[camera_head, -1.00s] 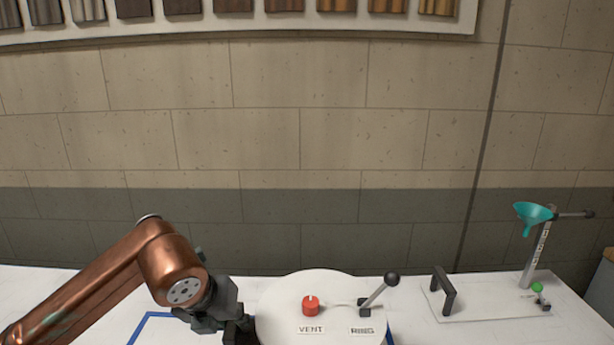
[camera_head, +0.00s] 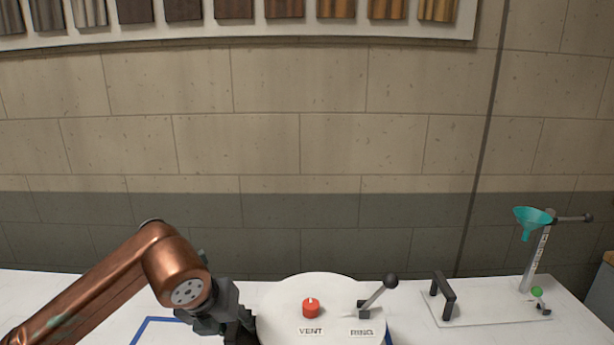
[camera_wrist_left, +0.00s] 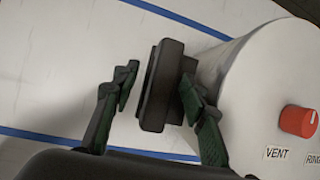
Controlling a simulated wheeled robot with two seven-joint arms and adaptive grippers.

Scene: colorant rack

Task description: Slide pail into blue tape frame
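The pail (camera_head: 335,300) is a white drum with a flat lid, a red VENT knob (camera_head: 311,308) and a black-balled RING lever (camera_head: 378,292). It stands upright at the table's front; its lower body is cut off in the head view. Blue tape (camera_head: 150,322) shows on the table left of it and a little at its right edge. In the left wrist view, tape lines (camera_wrist_left: 180,18) run toward and behind the pail's wall (camera_wrist_left: 245,70). My left gripper (camera_wrist_left: 158,92) is open, its fingers either side of the pail's black side handle (camera_wrist_left: 163,85), with a gap at the left finger.
A white board (camera_head: 490,308) with a black handle (camera_head: 443,296) lies right of the pail. A stand on it holds a teal funnel (camera_head: 532,216), with a green knob (camera_head: 537,292) near its foot. The wall is behind; the table between pail and board is clear.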

